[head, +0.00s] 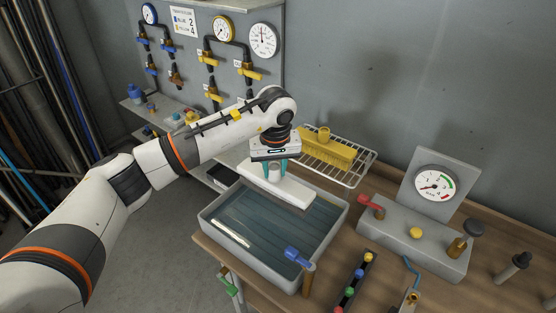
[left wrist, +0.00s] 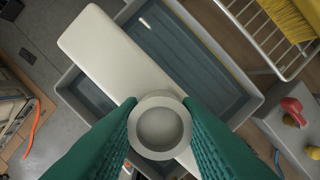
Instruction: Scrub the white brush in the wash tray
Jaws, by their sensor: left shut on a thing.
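The white brush (head: 289,190) has a long flat white block with a round knob on top. My left gripper (head: 275,168) is shut on that knob and holds the brush over the back part of the wash tray. In the left wrist view the teal fingers grip both sides of the round knob (left wrist: 161,128), and the white block (left wrist: 110,50) runs toward the upper left. The grey wash tray (head: 342,222) holds dark bluish water. Whether the bristles touch the water cannot be told. My right gripper is not in view.
A yellow brush (head: 325,152) lies on a wire rack (head: 362,166) behind the tray. A blue-handled tap (head: 298,256) stands at the tray's front right corner. A grey gauge box (head: 405,236) with a red lever stands to the right. Hose fittings lie on the wooden bench.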

